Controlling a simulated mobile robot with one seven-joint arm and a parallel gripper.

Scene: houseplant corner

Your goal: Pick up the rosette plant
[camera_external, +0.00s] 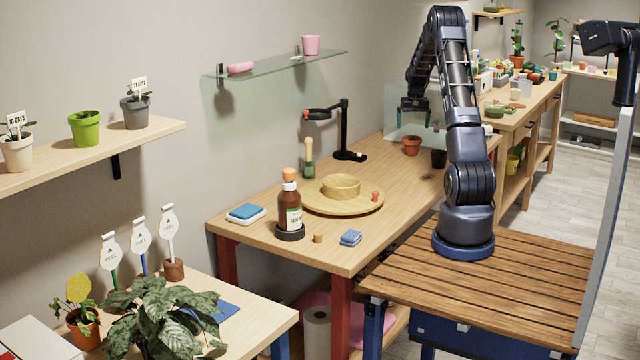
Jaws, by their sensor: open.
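My gripper (414,106) hangs from the raised arm above the far end of the wooden workbench (340,225). It is open, with nothing seen between its fingers. A small terracotta pot (411,146) stands upright on the bench below it. A black pot (438,158) stands just to the right, partly behind my arm. No plant can be made out in either pot. I cannot tell for certain which thing is the rosette plant.
A round wooden tray (315,204) with a bowl, a brown bottle (289,208), sponges (246,213) and a black magnifier stand (346,130) are on the bench. A glass shelf (290,62) is on the wall. A large leafy plant (165,318) stands front left. The bench's front right is fairly clear.

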